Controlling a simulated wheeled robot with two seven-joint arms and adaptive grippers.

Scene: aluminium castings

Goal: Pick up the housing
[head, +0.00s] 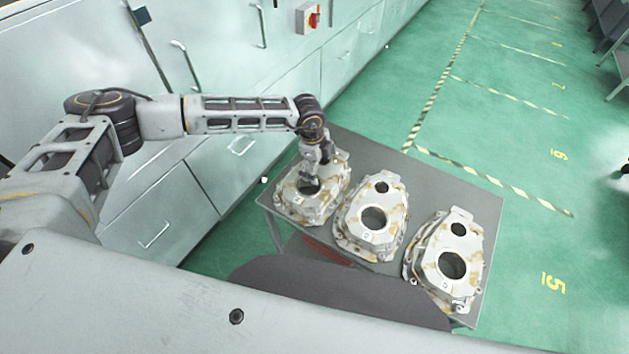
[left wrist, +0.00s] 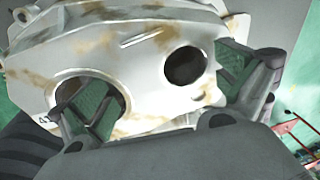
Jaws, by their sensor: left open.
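Three silver housings with brown stains stand in a row on a grey table (head: 336,139). They are the left housing (head: 290,207), the middle housing (head: 352,222) and the right housing (head: 432,244). Each shows round openings. My left gripper (head: 313,180) is over the left housing and hides part of it. In the left wrist view that housing (left wrist: 135,62) fills the top, close to the gripper (left wrist: 165,98). The jaws are open, one finger at the large opening, the other beside the housing's right side near the small hole. Contact cannot be told. My right gripper is not in view.
White cabinets (head: 285,90) with handles run along the left, close to the table. Green floor (head: 480,120) with striped lines lies open to the right. A red object (head: 328,251) shows below the tabletop.

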